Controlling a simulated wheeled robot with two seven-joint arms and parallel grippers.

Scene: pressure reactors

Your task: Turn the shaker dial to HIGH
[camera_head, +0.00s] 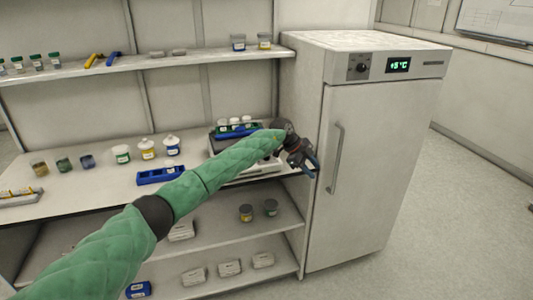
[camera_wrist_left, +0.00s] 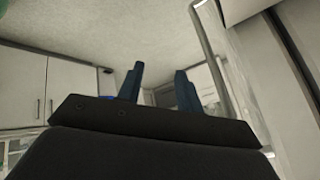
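The shaker (camera_head: 262,170) stands at the right end of the bench, next to the fridge. It has a pale body, and a blue rack (camera_head: 236,131) with white-capped tubes sits on top. My left arm crosses in front of it and hides most of its front. I cannot make out the shaker dial or its setting. My left gripper (camera_head: 309,167) is just right of the shaker, in front of the fridge's left side. Its two blue fingers are apart with nothing between them, as the left wrist view also shows (camera_wrist_left: 158,88). My right gripper is not in view.
The white fridge (camera_head: 345,220) stands close right of the gripper, with a long door handle (camera_head: 337,158), a dark knob (camera_head: 360,67) and a green display. Jars and a blue rack (camera_head: 160,175) stand left on the bench (camera_head: 100,192). Floor at right is clear.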

